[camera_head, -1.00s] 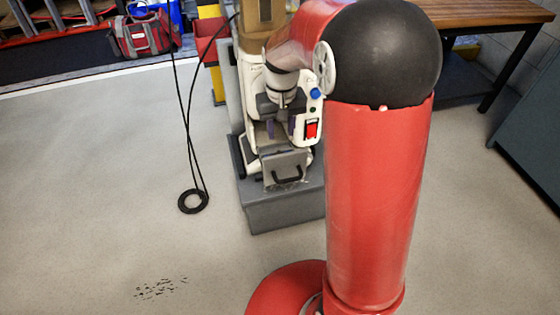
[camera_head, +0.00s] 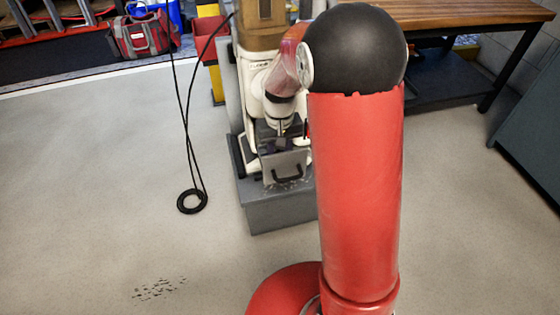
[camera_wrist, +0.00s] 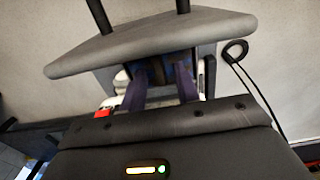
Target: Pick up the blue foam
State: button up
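My gripper (camera_wrist: 162,72) fills the middle of the wrist view, its two purple fingers apart with a gap between them. Blue and brown patches show at the fingertips; I cannot tell whether any blue there is the foam. I cannot pick out the blue foam for certain in either view. In the head view my red arm with its black joint covers the right of the machine, and small purple parts, likely my fingers, show in front of it.
A white machine (camera_head: 249,88) stands on a grey base (camera_head: 275,213). A black cable (camera_head: 192,202) hangs to its left. A wooden table (camera_head: 470,14) stands at the back right, and a red and grey bag (camera_head: 146,36) at the back left. The floor on the left is mostly clear.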

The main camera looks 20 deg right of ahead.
grip_shut()
notch_tip(320, 180, up, 26)
jog(key=p, duration=0.8)
jog(key=shift+p, duration=0.3)
